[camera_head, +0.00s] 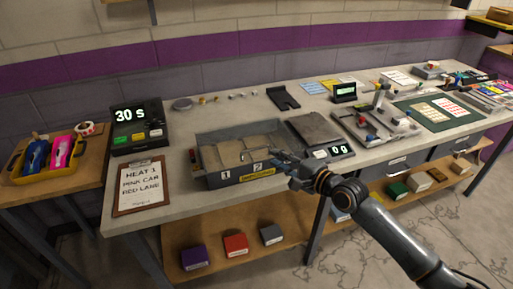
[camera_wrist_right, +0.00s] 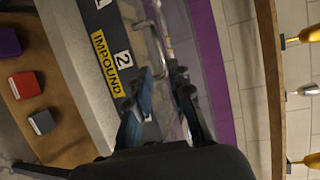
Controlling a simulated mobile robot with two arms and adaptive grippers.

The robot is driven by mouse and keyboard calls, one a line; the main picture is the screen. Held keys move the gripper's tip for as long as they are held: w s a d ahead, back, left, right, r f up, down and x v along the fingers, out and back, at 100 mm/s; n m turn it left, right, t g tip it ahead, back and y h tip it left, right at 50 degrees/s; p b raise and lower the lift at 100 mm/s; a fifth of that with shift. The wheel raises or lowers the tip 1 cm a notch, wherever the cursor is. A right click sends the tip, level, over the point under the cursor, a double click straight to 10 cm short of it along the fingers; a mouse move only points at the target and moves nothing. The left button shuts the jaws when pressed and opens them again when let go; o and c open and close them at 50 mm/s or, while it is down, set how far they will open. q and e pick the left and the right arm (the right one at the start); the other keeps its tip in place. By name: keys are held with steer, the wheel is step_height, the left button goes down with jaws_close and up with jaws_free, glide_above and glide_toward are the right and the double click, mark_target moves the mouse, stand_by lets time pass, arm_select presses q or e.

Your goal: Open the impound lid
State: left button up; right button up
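The impound box (camera_head: 215,178) is a grey bin on the bench with a yellow IMPOUND label and the numbers 1 and 2 on its front. Its lid looks clear and lies down over the top, with tan panels showing beneath. A metal bar handle (camera_head: 258,152) is at the lid's front edge; it also shows in the right wrist view (camera_wrist_right: 158,42). My right gripper (camera_head: 279,157) is at the handle's right end. In the right wrist view its fingers (camera_wrist_right: 163,73) are apart, with the handle's near end between the tips. Contact cannot be told. My left gripper is not in view.
Coloured boxes sit on the lower shelf (camera_head: 210,218).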

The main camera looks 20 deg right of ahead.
mark_target(258, 149)
steer(key=x, duration=0.9)
steer(key=shift+w+a+f, duration=0.1)
steer(key=shift+w+a, duration=0.1)
steer(key=shift+w, duration=0.05)
steer(key=shift+c, duration=0.5)
jaws_close()
